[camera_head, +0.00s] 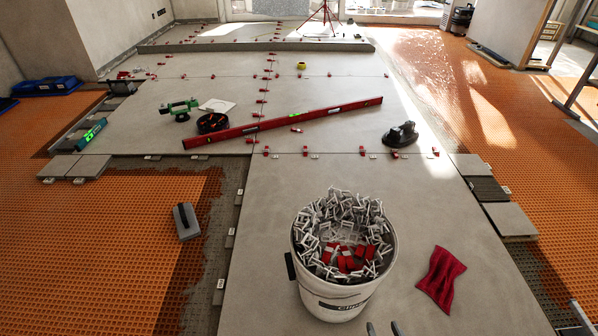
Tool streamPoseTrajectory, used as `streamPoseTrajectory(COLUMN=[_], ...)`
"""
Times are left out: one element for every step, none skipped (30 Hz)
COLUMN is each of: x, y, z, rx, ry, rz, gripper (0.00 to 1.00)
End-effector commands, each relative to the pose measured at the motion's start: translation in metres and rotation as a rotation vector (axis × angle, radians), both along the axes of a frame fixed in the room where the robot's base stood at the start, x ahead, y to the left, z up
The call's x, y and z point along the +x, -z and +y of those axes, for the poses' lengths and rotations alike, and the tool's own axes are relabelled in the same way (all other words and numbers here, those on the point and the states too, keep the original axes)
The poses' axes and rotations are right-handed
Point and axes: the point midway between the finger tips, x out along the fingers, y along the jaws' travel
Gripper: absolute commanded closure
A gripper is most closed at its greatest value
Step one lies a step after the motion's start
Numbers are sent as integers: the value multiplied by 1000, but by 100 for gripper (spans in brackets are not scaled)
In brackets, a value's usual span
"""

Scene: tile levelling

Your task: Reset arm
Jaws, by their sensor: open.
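Two grey fingertips of my gripper (383,329) show at the bottom edge, spread apart with nothing seen between them. The rest of my gripper and arm is out of view. The fingertips appear just right of the base of a white bucket (335,300). The bucket is filled with white clips and some red wedges. A crumpled red cloth (441,280) lies on the large grey tile (262,250), to the right of the bucket and of my gripper.
A long red level (290,122) lies across the tiles. A grey float (186,221) lies on orange matting (90,230) at left. A red tripod (325,15) stands far back.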

Motion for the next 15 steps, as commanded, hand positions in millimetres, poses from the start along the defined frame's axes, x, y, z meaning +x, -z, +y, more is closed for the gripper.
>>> streamPoseTrajectory(x=[-16, -23, -33, -40, -48, -58, -66, -74, -85, -92, -100, -111, -119, -126, -136], y=[-14, -23, -36, -45, -54, -67, -76, -86, -99, -108, -118, -130, -139, -148, -160], z=[0, 0, 0, 0, 1, 1, 1, 1, 1, 1, 2, 2, 2, 2, 2], rx=[-1, 0, 0, 1, 1, 1, 2, 2, 3, 3, 3, 4, 4, 5, 6], ry=[-1, -1, -2, -3, -3, -5, -4, -5, -6, -6, -6, -6, -6, -7, -7], rz=[-43, -71, -107, -132, -157, -188, -210, -233, -260, -279, -298, -321, -336, -351, -370], gripper=[55, 55, 55, 55, 55, 55, 55, 55, 55, 55, 55, 55, 55, 55, 55])
